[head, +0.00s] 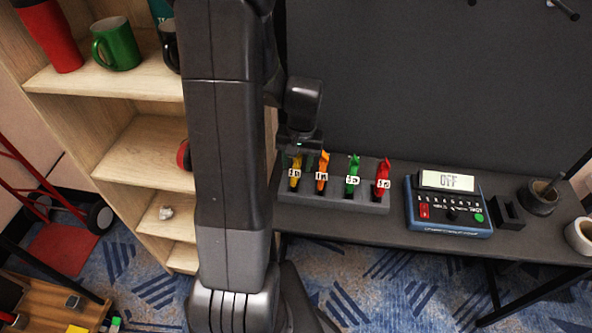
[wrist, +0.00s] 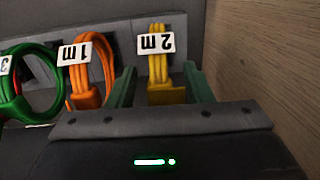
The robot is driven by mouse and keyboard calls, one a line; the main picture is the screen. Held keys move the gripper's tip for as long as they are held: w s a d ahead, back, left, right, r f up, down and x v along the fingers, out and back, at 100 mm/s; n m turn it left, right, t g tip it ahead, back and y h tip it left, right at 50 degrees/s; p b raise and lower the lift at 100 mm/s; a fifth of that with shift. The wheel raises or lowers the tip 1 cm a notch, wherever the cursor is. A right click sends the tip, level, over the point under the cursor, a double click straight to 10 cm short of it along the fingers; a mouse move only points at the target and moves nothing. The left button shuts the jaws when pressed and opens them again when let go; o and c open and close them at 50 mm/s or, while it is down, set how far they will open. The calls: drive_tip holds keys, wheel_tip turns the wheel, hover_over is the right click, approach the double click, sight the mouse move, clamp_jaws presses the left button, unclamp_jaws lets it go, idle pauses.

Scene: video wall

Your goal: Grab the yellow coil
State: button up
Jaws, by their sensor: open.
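The yellow coil (head: 295,173) stands at the left end of a row of coils in a dark grey holder on the bench. In the wrist view the yellow coil (wrist: 158,68), with a white "2 m" tag, stands in its slot. My gripper (head: 299,150) is over the left end of the holder. In the wrist view my gripper (wrist: 159,78) is open, one greenish finger on each side of the yellow coil. I cannot tell whether either finger touches it. In the head view my arm hides part of the scene to the left.
An orange coil (head: 322,172), a green coil (head: 353,176) and a red coil (head: 382,179) share the holder (head: 345,202). The orange coil (wrist: 84,72) is close to my left finger. A wooden panel (wrist: 258,75) rises at right. A meter (head: 448,205) stands right of the holder.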

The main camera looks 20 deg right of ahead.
drive_tip(key=c, duration=1)
